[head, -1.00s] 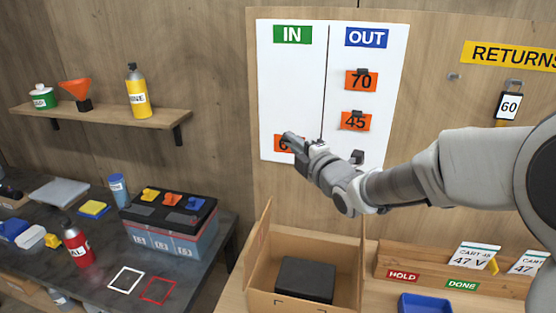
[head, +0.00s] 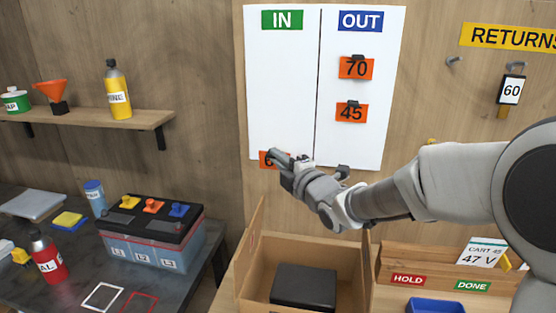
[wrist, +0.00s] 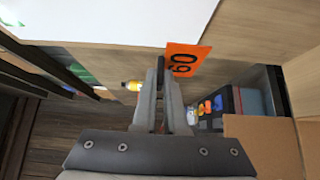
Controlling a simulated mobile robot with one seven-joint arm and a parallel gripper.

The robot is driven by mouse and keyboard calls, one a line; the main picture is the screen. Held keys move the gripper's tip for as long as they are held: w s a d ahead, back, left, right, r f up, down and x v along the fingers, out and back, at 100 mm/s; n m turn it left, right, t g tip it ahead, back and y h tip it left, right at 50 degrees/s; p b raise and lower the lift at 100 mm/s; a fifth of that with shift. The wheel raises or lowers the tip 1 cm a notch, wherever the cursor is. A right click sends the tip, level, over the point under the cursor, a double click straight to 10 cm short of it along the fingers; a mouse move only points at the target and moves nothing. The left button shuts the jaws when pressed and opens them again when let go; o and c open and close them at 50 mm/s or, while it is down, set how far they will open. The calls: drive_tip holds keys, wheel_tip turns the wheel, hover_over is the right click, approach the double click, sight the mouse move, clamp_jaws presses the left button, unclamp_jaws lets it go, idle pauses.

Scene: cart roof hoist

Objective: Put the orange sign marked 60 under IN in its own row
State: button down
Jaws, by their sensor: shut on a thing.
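My gripper (head: 284,157) is shut on the orange sign marked 60 (head: 267,159). The fingers hide part of the sign in the head view. In the wrist view the fingers (wrist: 163,70) grip the sign (wrist: 186,59) near its edge, and its 60 shows turned. The sign appears at the lower edge of the white board (head: 283,90), below the green IN label (head: 282,20); contact is unclear. Under the blue OUT label (head: 361,21) hang orange signs 70 (head: 356,68) and 45 (head: 351,113). A bare dark clip (head: 343,172) shows lower under OUT.
An open cardboard box (head: 255,257) holding a black block (head: 304,288) stands below the board. A battery (head: 150,235) sits on the dark bench at left. A shelf (head: 90,123) with bottles is on the left wall. A 60 tag (head: 511,90) hangs at right.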

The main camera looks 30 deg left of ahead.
drive_tip(key=shift+f+b, duration=0.2)
drive_tip(key=shift+b, duration=0.45)
drive_tip(key=w, duration=0.2)
drive_tip(key=w+a, duration=0.1)
drive_tip(key=w, duration=0.2)
drive_tip(key=w+a+p, duration=0.1)
drive_tip(key=w, duration=0.1)
drive_tip(key=shift+w+a+r, duration=0.15)
drive_tip(key=shift+w+r, duration=0.05)
drive_tip(key=shift+w+a+b, duration=0.2)
drive_tip(key=shift+w+b, duration=0.3)
drive_tip(key=shift+w, duration=0.1)
idle(1.3)
idle(0.4)
drive_tip(key=shift+c, duration=2)
unclamp_jaws()
drive_tip(key=shift+s, duration=0.1)
